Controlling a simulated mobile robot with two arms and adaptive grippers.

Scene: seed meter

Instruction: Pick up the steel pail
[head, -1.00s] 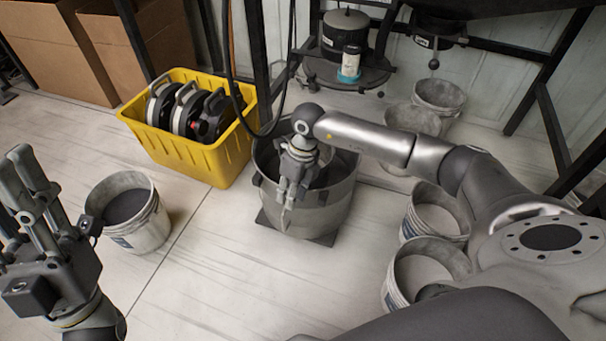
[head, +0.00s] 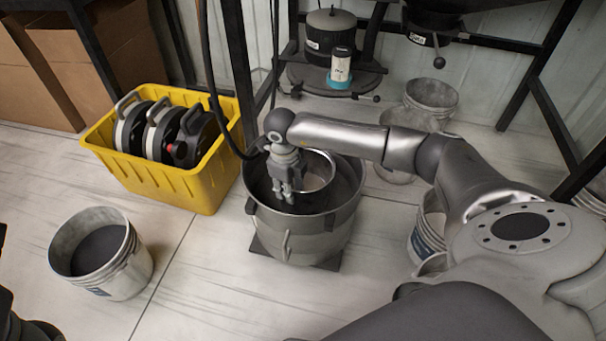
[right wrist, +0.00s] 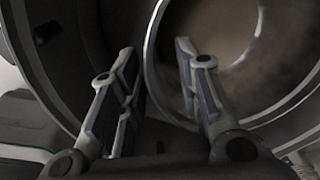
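The steel pail (head: 322,167) has a bright rim and stands inside a large grey tub (head: 318,235) in the middle of the head view. In the right wrist view the pail (right wrist: 225,30) fills the upper right, its curved rim passing between the fingers. My right gripper (head: 285,195) points down into the tub at the pail's left side. In the right wrist view it (right wrist: 155,65) is open, a finger on each side of the rim line; contact cannot be told. Only dark bits of my left arm show at the head view's left edge.
A yellow crate (head: 160,185) with several reels stands left of the tub. A grey bucket (head: 125,270) stands on the floor at lower left. More buckets (head: 432,98) stand at right, below a black frame. Floor in front of the tub is clear.

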